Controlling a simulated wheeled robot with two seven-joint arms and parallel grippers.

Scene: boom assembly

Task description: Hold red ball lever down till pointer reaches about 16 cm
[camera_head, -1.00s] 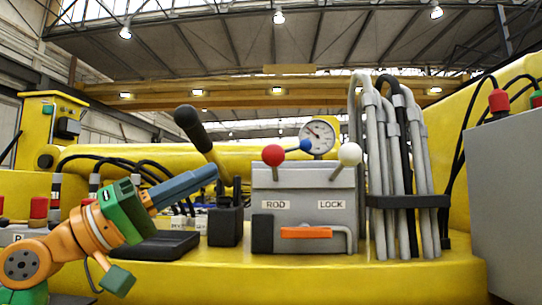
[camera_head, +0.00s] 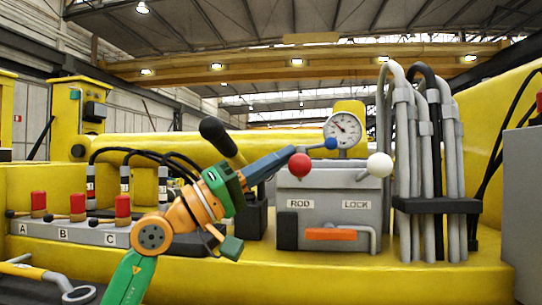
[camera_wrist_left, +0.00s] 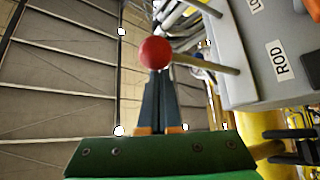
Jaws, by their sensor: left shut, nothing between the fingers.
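The red ball lever (camera_head: 299,165) sticks out from the grey control box (camera_head: 330,208) above the ROD label. My left gripper (camera_head: 297,150) is shut and empty, its fingertips at or just beside the red ball. In the left wrist view the red ball (camera_wrist_left: 155,52) covers the tips of the shut fingers (camera_wrist_left: 160,95); I cannot tell whether they touch. The round gauge (camera_head: 343,130) stands behind the box with its pointer towards the upper left; its numbers are too small to read. My right gripper is not in view.
A white ball lever (camera_head: 379,165) is on the right above the LOCK label, and a blue ball (camera_head: 331,143) is near the gauge. A black-handled lever (camera_head: 222,140) stands left of the box. Grey pipes (camera_head: 428,160) rise on the right. An orange handle (camera_head: 330,234) is low on the box.

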